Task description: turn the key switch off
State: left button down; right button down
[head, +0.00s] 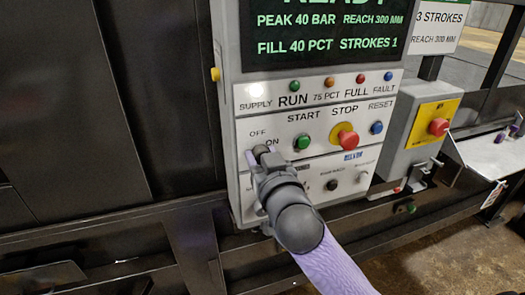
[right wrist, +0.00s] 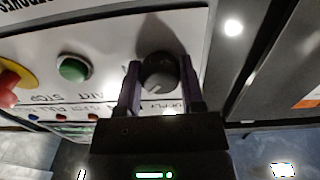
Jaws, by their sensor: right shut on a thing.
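The supply key switch shows as a round dark knob (right wrist: 160,74) on the pale panel in the right wrist view. A short pale mark is on its face, toward the lower left in that picture. In the head view the knob is mostly hidden behind my right gripper (head: 262,154), under the OFF and ON labels. My right gripper (right wrist: 161,66) has one finger on each side of the knob and is shut on it. I cannot tell from the head view which label the knob points at. My left gripper is not in view.
The green start button (head: 303,143), red stop button (head: 346,138) and blue reset button (head: 376,127) sit right of the switch. A lit display (head: 320,35) is above. A dark rail runs below the panel.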

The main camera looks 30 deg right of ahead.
jog(key=n+p, duration=0.2)
jog(key=n, duration=0.2)
jog(key=shift+r+n+p, duration=0.1)
jog(key=shift+n+p, duration=1.15)
jog(key=shift+n, duration=1.35)
jog(key=shift+c, duration=1.1)
grip_release()
